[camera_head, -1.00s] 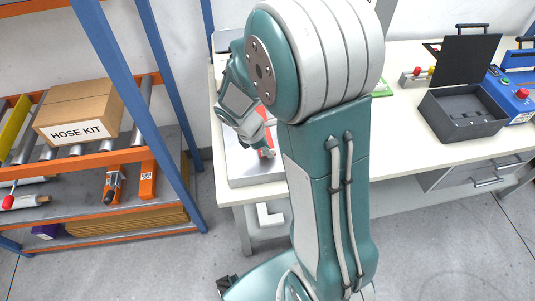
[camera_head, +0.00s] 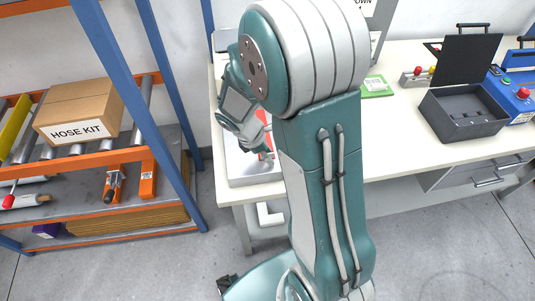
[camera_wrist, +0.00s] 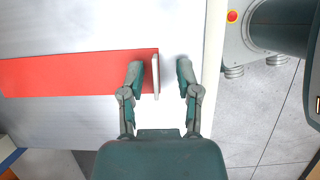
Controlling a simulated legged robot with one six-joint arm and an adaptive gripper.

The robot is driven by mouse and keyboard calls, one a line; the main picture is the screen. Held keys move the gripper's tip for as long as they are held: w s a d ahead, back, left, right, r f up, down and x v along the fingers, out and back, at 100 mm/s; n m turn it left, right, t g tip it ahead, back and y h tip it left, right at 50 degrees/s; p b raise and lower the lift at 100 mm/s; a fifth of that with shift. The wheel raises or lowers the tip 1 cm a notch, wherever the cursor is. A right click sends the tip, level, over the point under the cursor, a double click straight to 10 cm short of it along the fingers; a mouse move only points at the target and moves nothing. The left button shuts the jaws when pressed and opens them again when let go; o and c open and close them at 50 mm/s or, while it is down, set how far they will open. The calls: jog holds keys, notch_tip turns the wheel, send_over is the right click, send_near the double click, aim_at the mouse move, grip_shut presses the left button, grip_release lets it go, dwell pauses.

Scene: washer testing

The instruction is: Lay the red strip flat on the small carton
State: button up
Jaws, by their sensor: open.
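The red strip (camera_wrist: 75,73) lies flat on a pale grey surface in the wrist view, running in from the left. Its right end reaches my gripper (camera_wrist: 161,78), which is open with one finger on each side of a thin white upright piece (camera_wrist: 155,75) at that end. A gap shows between this piece and the right finger; contact with the left finger is unclear. In the head view my arm hides most of the strip. A brown carton marked HOSE KIT (camera_head: 78,108) sits on the shelf at left; whether it is the small carton is unclear.
The white table (camera_head: 410,150) carries an open black case (camera_head: 462,112), a blue box with a red button (camera_head: 518,95) and a green item (camera_head: 376,87). The shelf's blue post (camera_head: 126,85) stands between the carton and my arm. Orange tools lie on the lower shelf.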

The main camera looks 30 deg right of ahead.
jog(key=v, duration=1.1)
jog(key=s+a+r+m+t+y, duration=0.2)
jog(key=s+r+m+t+y, duration=0.2)
jog(key=s+r+m, duration=0.8)
jog(key=shift+s+a+m+t, duration=0.2)
jog(key=shift+s+m+t, duration=0.65)
jog(key=shift+t, duration=0.25)
jog(key=shift+o, duration=0.2)
jog(key=shift+s+a+r+m+t, duration=0.15)
jog(key=shift+s+r+m+t, duration=0.15)
jog(key=shift+s+m, duration=0.2)
jog(key=w+d+f+n+g+h, duration=0.1)
jog(key=w+f+n+g, duration=0.1)
jog(key=w+f+n, duration=0.2)
jog(key=w+d+f+n+g+h, duration=0.1)
jog(key=w+d+f+n+g, duration=0.1)
jog(key=w+f+n, duration=0.3)
jog(key=w+d+f+n+g+h, duration=0.2)
jog(key=w+f+n, duration=0.3)
jog(key=f, duration=0.4)
jog(key=shift+d+f+n+g, duration=0.1)
jog(key=shift+d+n+g, duration=0.05)
jog(key=shift+n+g, duration=0.3)
jog(key=x, duration=0.5)
jog(key=shift+w+f, duration=0.2)
jog(key=shift+w, duration=0.1)
